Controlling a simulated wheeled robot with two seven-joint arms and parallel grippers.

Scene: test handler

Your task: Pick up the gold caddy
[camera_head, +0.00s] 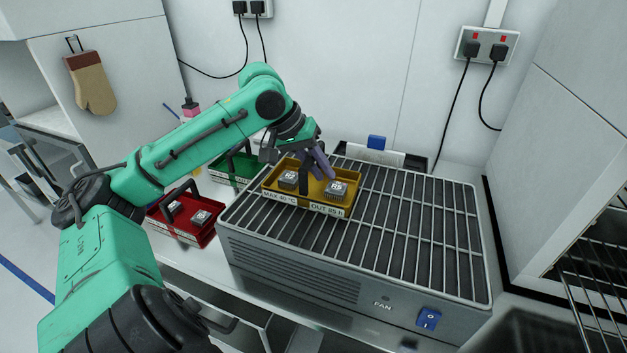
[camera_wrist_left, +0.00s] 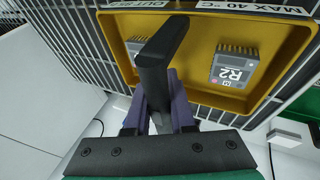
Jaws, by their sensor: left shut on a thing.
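The gold caddy (camera_head: 313,191) is a shallow yellow tray with a black handle, at the back left of the grey fan unit's wire rack. It carries labels reading "MAX 40 °C" and "OUT 85 h" and holds two grey modules (camera_head: 336,188). In the left wrist view the caddy (camera_wrist_left: 283,84) shows a module marked R2 (camera_wrist_left: 232,68) and the dark handle (camera_wrist_left: 160,55). My left gripper (camera_head: 322,164) is over the caddy, its purple fingers (camera_wrist_left: 165,100) shut on the handle. I cannot tell whether the caddy touches the rack. My right gripper is not in view.
The grey fan unit (camera_head: 300,270) with its wire rack (camera_head: 420,215) fills the right of the bench. A red caddy (camera_head: 168,231) and a green caddy (camera_head: 222,170) stand left of it. A white cabinet (camera_head: 560,150) bounds the right side.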

